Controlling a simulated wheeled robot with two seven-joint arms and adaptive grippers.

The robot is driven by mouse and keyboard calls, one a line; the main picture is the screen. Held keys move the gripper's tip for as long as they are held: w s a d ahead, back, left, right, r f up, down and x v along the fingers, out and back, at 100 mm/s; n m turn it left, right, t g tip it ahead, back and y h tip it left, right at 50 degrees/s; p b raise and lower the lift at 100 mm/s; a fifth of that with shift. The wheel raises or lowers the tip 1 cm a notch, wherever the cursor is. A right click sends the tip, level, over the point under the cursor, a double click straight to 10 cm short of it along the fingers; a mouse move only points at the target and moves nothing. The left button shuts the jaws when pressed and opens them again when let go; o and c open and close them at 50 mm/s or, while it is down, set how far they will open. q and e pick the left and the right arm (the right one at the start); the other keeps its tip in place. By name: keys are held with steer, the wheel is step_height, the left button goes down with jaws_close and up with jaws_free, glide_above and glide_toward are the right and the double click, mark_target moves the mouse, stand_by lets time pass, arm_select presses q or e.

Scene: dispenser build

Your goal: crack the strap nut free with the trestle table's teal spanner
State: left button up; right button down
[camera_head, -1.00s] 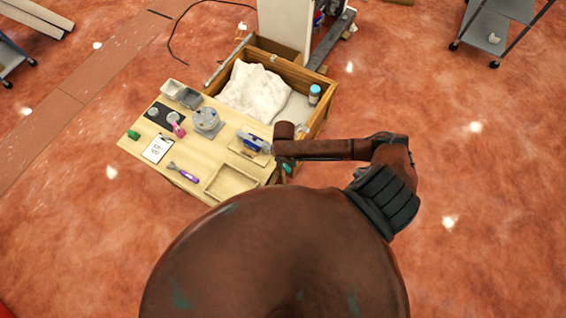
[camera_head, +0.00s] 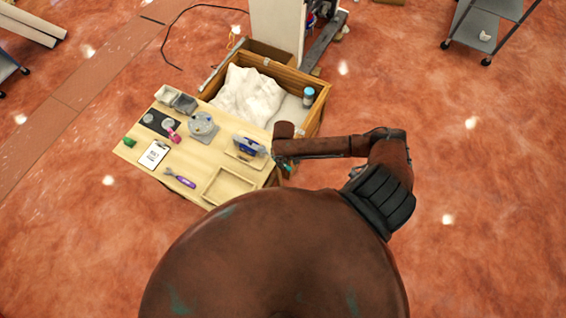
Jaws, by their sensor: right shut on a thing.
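My right gripper (camera_head: 281,163) hangs at the right edge of the trestle table (camera_head: 206,152), pointing down. It is small and partly hidden by its own wrist. It is shut on the teal spanner (camera_head: 291,165), of which only a small teal piece shows beside the fingers. I cannot make out the strap nut. My left gripper is out of view.
On the table are a purple-handled tool (camera_head: 181,178), an empty wooden tray (camera_head: 228,186), a clipboard (camera_head: 154,154), a blue item (camera_head: 247,146) and a round grey device (camera_head: 202,124). Behind stands a wooden crate (camera_head: 318,100) with a white sack (camera_head: 247,93) and blue-capped jar (camera_head: 309,95).

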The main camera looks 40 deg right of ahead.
steer(key=shift+w+d+n, duration=0.2)
steer(key=shift+d+n, duration=0.35)
steer(key=shift+d, duration=0.05)
steer(key=shift+w+d+n, duration=0.15)
steer(key=shift+d+n, duration=0.4)
steer(key=shift+d, duration=0.05)
steer(key=shift+w+d+n, duration=0.3)
steer(key=shift+d+n, duration=0.25)
steer(key=shift+w+d+n, duration=0.3)
steer(key=shift+d+n, duration=0.25)
steer(key=shift+w+d+n, duration=0.85)
steer(key=shift+d+n, duration=0.1)
steer(key=shift+n, duration=0.25)
steer(key=shift+w+d, duration=0.1)
